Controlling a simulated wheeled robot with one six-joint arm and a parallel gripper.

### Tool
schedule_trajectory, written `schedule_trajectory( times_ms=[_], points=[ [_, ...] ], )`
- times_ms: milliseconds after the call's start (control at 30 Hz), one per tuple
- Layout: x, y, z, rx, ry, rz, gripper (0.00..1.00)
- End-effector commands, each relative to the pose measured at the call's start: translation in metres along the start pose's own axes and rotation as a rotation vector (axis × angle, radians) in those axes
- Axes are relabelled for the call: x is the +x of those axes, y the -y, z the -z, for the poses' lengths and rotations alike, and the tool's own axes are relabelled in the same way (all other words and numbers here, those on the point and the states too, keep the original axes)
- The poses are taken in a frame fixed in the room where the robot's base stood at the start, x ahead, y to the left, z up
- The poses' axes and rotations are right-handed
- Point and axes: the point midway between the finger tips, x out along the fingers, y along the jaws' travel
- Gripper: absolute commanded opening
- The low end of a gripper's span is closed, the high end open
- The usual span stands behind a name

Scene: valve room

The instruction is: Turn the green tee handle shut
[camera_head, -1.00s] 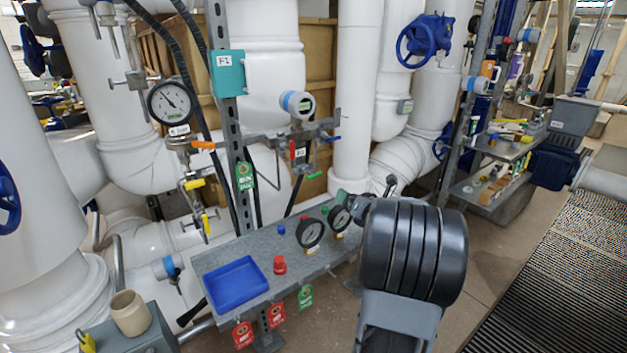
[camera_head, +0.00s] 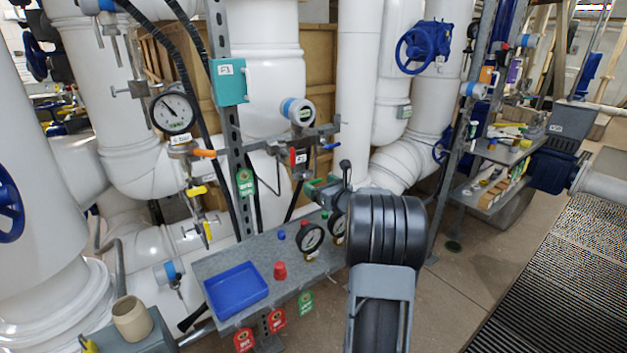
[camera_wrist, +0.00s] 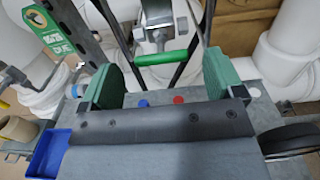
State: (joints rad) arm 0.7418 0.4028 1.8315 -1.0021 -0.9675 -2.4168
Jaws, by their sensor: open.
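The green tee handle (camera_wrist: 162,57) shows in the wrist view as a short green bar on a metal stem, running nearly level across the picture. My gripper (camera_wrist: 163,75) is open, with one green-padded finger to each side of the bar and a gap at both ends. The bar appears ahead of or between the fingertips; I cannot tell how deep it sits, and no contact shows. In the head view my gripper (camera_head: 322,187) is at the valve rack below the red handle (camera_head: 292,157); there the green handle cannot be told apart from the green fingers.
A grey shelf (camera_head: 215,262) below carries a blue tray (camera_head: 237,288), a red knob (camera_head: 280,270) and gauges (camera_head: 311,237). A slotted post with a green tag (camera_head: 245,182) stands left of my gripper. A blue lever (camera_head: 331,146) and an orange lever (camera_head: 204,153) stick out nearby.

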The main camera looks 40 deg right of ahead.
Motion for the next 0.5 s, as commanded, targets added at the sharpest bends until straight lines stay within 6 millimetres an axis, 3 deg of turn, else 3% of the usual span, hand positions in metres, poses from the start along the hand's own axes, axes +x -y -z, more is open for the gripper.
schedule_trajectory(
  times_ms=[200, 500],
  points=[
    [0.026, 0.0, -0.001, 0.0, 0.0, 0.0, 0.87],
    [0.036, 0.0, 0.0, 0.001, 0.0, 0.001, 0.87]
  ],
)
